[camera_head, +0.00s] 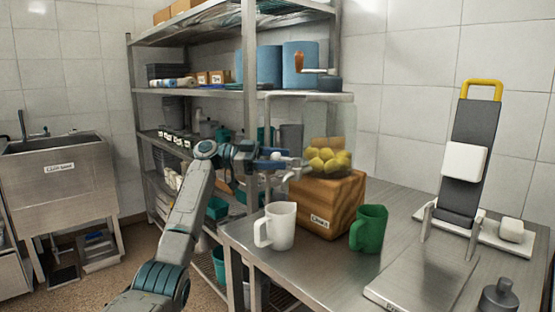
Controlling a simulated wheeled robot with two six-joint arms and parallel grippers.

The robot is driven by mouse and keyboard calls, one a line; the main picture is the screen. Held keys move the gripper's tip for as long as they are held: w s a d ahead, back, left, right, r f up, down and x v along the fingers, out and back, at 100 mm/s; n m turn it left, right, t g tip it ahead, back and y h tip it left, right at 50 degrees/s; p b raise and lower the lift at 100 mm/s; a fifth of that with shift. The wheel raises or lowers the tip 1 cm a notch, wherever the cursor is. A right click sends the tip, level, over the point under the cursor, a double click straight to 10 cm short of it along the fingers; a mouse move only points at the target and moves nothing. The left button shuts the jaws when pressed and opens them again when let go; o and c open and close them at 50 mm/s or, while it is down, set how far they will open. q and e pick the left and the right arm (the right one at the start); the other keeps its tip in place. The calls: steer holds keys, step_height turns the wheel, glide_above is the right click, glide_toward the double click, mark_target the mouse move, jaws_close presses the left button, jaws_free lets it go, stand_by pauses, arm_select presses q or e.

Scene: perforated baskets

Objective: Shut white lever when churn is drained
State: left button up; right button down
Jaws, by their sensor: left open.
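The churn (340,115) is a clear vessel with a crank on top, standing on a wooden block (335,205) with a label. Several yellow lumps (327,160) lie in its bottom, and I see no clear liquid level. A small pale tap (292,174) sticks out of its left side; its white lever is too small and overlapped to make out clearly. My left gripper (282,158) is open beside the tap, at the churn's left; I cannot tell whether it touches. A white mug (282,226) stands upright on the table below the tap. My right gripper is out of view.
A green mug (368,229) stands right of the block on the steel table (325,270). A dark upright stand with a yellow handle (482,88) is at the right. A metal shelf rack (190,90) is behind my left arm, and a sink (55,150) is far left.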

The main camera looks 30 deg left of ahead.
arm_select(q)
steer(key=v, duration=1)
steer(key=shift+a+b, duration=0.3)
steer(key=shift+b, duration=0.05)
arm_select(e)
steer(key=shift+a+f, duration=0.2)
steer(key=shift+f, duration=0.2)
arm_select(q)
steer(key=shift+c, duration=0.2)
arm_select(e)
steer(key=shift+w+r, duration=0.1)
